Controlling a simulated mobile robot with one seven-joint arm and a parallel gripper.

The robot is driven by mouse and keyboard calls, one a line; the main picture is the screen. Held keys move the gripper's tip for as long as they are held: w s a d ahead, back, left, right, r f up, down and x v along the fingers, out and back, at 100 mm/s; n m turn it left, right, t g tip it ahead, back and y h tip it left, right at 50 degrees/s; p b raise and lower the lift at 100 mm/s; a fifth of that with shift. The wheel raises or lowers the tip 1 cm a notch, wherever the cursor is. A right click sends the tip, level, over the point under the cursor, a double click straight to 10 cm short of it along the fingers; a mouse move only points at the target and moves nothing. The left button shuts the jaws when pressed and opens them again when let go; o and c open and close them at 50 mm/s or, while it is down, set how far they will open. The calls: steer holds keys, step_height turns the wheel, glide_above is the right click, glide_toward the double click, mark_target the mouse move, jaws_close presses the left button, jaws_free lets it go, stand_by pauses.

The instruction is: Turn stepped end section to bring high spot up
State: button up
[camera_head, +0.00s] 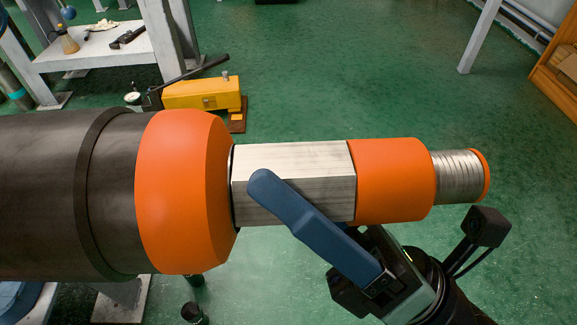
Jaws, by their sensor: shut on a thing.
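The stepped end section (300,163) lies level across the middle of the head view. It has a wide orange shoulder (182,190), a bare metal part with flat faces, a narrower orange collar (393,180) and a threaded metal tip (458,176) at the right. It joins a thick dark pipe (45,195) on the left. My gripper (305,218) comes from the lower right and is shut on the flat-faced metal part. One blue finger slants across its near side; the other finger is hidden. No high-spot mark can be made out.
A yellow tool unit (202,94) with a dark lever sits on the floor behind the pipe. A white bench (100,57) with small tools stands at the back left. An orange wooden rack (560,70) is at the right edge. Green floor (350,70) is clear behind the end section.

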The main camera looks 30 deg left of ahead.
steer(key=shift+r+m+t+h+p, duration=0.15)
steer(key=shift+m+t+h+p, duration=0.25)
steer(key=shift+m+t, duration=0.65)
steer(key=shift+m, duration=0.35)
steer(key=o, duration=1.4)
steer(key=v, duration=1.3)
steer(key=shift+f+p, duration=0.25)
steer(key=shift+p, duration=0.1)
